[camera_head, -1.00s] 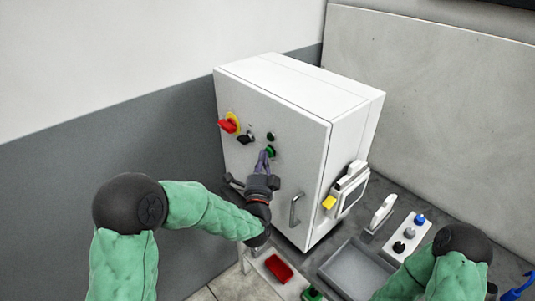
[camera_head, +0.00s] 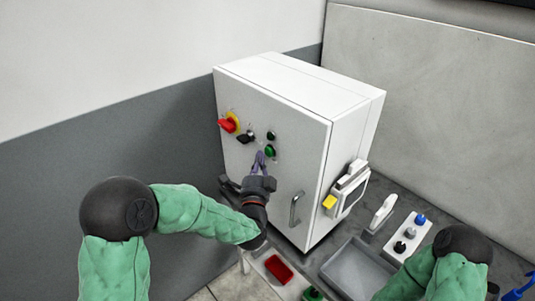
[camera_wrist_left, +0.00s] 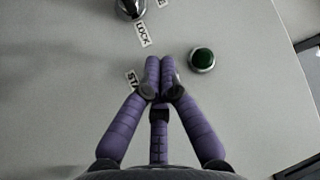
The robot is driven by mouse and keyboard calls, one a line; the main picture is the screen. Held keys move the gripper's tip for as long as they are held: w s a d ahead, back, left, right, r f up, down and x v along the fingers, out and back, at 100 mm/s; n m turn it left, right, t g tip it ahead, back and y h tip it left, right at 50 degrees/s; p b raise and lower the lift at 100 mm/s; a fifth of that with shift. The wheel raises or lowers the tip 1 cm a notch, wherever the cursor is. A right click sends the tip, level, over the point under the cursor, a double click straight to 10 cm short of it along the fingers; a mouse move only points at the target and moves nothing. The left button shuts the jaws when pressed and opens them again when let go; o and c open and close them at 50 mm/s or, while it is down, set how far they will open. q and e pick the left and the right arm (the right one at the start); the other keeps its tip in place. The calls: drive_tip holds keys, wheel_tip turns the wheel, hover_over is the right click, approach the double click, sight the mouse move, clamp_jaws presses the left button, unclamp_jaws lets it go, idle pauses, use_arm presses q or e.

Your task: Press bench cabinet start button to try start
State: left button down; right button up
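The bench cabinet (camera_head: 230,110) is a light grey box with controls on its front door. A green round button (camera_head: 270,151) sits on the door below a black one. It also shows in the left wrist view (camera_wrist_left: 203,58), right of my fingertips. My left gripper (camera_head: 260,156) is in front of the door, its purple fingers pressed together with nothing between them. In the left wrist view the fingertips (camera_wrist_left: 160,62) are beside the green button, apart from it, and partly cover a label reading "STA". My right gripper is out of view.
A red-and-yellow rotary switch (camera_head: 229,122) and a black key-like switch (camera_head: 245,137) are left of the button. A metal door handle (camera_head: 296,208) is lower right. A grey tray (camera_head: 357,268), red tray (camera_head: 279,268) and white button box (camera_head: 408,239) lie below.

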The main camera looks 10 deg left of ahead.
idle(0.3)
use_arm(q)
drive_tip(key=s+a, duration=0.1)
drive_tip(key=s, duration=0.1)
drive_tip(key=s+a+b, duration=0.1)
drive_tip(key=s+a, duration=0.1)
idle(0.5)
idle(0.4)
drive_tip(key=s+d+f+n+g+h+b, duration=0.2)
drive_tip(key=f+n+g, duration=0.15)
drive_tip(key=f, duration=1.25)
drive_tip(key=s+d+f+n+g+h+b, duration=0.1)
drive_tip(key=s+f+n+g+h+b, duration=0.3)
drive_tip(key=f, duration=1.2)
drive_tip(key=s+d+f+n+g+b, duration=0.1)
drive_tip(key=s+f+n+g, duration=0.4)
drive_tip(key=s+f, duration=0.6)
drive_tip(key=s+d+f+n+g+b, duration=0.1)
drive_tip(key=s+d+f+n+g, duration=0.3)
drive_tip(key=s+f+g, duration=0.3)
drive_tip(key=s+f+n, duration=0.1)
drive_tip(key=s+f, duration=0.4)
drive_tip(key=f, duration=0.1)
drive_tip(key=shift+s+g, duration=0.15)
drive_tip(key=shift+g, duration=0.2)
